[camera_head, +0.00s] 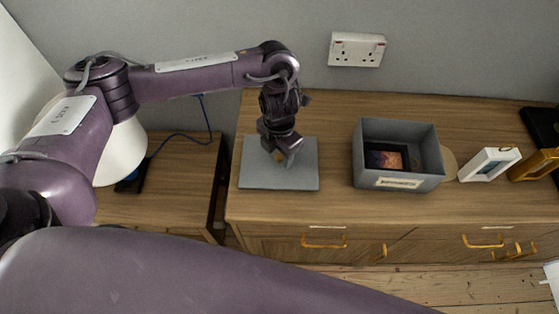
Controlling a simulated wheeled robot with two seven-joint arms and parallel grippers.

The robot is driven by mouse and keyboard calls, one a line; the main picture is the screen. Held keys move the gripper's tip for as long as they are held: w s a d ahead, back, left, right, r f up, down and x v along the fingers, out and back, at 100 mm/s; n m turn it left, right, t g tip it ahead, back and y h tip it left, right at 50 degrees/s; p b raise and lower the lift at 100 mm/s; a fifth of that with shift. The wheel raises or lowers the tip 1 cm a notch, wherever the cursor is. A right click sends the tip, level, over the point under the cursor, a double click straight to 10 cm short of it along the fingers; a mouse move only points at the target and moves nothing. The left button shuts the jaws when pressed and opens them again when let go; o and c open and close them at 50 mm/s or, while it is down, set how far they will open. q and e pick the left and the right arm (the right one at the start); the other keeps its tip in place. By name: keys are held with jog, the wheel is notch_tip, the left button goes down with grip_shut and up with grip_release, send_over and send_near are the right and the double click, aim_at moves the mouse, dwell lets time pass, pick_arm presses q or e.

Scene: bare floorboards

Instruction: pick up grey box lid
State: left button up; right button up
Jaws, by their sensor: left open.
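The grey box lid (297,178) lies flat on the left part of the wooden cabinet top. My left gripper (286,157) points down over the lid, near its upper middle. I cannot tell whether the fingers touch the lid. The open grey box (439,163) stands to the right of the lid, with a dark framed picture (388,157) inside and a label on its front. My right gripper is not in view.
A white frame (489,164) and a wooden frame (535,164) stand right of the box. A white lamp (122,153) and a lower wooden side table (180,185) are at the left. A wall socket (357,49) is above. The cabinet top between lid and box is clear.

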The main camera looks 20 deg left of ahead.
pick_arm(q)
grip_shut()
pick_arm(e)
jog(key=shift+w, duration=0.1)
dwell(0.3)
